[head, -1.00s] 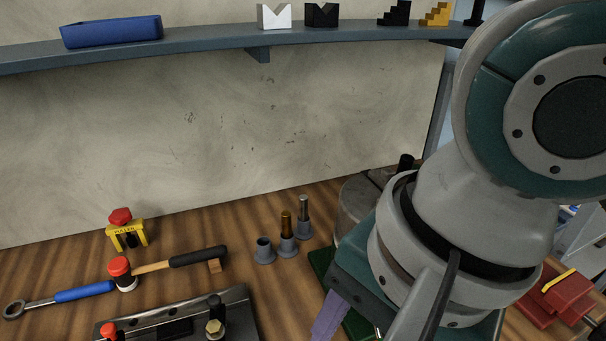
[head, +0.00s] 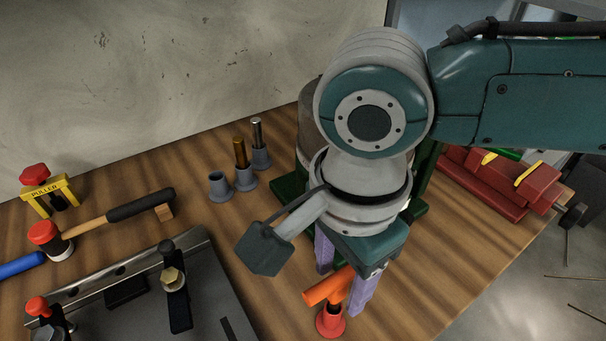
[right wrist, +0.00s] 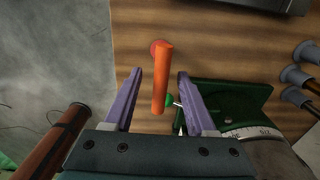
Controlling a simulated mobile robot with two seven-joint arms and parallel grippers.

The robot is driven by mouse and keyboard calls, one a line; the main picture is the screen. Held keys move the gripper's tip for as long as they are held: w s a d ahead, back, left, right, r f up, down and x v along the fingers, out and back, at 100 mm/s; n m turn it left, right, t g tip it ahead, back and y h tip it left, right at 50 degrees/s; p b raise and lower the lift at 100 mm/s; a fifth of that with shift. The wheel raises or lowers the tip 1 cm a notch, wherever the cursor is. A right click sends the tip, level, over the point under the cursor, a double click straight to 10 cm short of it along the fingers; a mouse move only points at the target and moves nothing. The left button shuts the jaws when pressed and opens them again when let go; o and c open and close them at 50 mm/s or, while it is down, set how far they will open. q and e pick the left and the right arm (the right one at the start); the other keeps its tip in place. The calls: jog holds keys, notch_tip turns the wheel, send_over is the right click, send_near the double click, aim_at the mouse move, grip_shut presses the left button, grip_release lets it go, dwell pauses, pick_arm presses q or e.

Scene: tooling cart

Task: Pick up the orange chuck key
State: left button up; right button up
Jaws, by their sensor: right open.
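The orange chuck key (head: 328,287) stands in a small red holder (head: 330,323) near the front of the wooden bench. Its thick orange bar lies across the top. My right gripper (head: 340,290), with purple fingers, is open and points down at the key. How far the fingertips are from the key in height is hard to tell. My left gripper is not in view.
A green machine base (right wrist: 235,97) stands close beside the right gripper. A red vise (head: 500,185) is at the right. Grey sockets with pins (head: 245,178), a mallet (head: 110,218), a yellow puller (head: 48,193) and a dark metal plate (head: 215,280) occupy the left.

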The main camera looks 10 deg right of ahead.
jog(key=shift+f, duration=0.65)
grip_shut()
dwell(0.9)
